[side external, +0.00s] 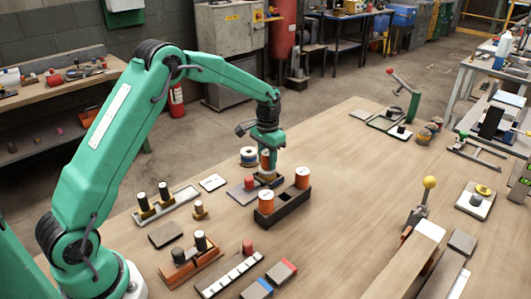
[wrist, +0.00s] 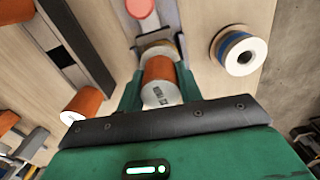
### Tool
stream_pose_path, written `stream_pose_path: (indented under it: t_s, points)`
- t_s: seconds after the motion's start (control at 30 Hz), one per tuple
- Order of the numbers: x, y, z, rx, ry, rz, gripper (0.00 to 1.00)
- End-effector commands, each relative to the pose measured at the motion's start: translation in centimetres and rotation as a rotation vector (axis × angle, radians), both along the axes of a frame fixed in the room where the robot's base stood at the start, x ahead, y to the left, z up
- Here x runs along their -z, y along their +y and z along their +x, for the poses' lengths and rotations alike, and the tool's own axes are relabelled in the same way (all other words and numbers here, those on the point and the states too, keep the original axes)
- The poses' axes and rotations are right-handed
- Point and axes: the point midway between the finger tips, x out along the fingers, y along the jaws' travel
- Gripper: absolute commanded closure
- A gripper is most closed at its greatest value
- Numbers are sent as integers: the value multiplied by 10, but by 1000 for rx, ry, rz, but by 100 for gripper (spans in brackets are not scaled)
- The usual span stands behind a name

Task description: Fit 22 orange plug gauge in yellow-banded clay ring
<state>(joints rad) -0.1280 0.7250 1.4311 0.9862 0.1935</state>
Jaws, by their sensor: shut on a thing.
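My gripper (wrist: 159,82) is shut on an orange plug gauge (wrist: 158,70) with a white, lettered end; the lettering is too small to read surely. In the side view my gripper (side external: 267,158) points down with the orange plug gauge (side external: 265,160) between its fingers. A tan-yellow ring (wrist: 157,47), apparently the yellow-banded clay ring, sits in a grey holder just beyond the plug in the wrist view. The plug overlaps the ring there. Whether its lower end is inside the ring or only above it is hidden.
A black rack (side external: 284,208) in front holds two other orange plugs (side external: 266,201) with an empty slot between them. A blue-banded white ring (wrist: 240,50) stands beside my gripper. A red-topped piece (side external: 249,182) is close by. Several small fixtures crowd the front left.

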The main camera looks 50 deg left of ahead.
Motion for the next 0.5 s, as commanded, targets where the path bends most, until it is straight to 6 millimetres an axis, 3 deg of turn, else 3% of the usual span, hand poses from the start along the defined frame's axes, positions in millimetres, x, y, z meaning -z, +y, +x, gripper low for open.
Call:
stream_pose_path:
  t_s: [0.43, 0.47, 0.5]
  points:
    - [1, 0, 0, 0, -1, 0, 91]
    - [1, 0, 0, 0, -1, 0, 61]
    - [1, 0, 0, 0, -1, 0, 53]
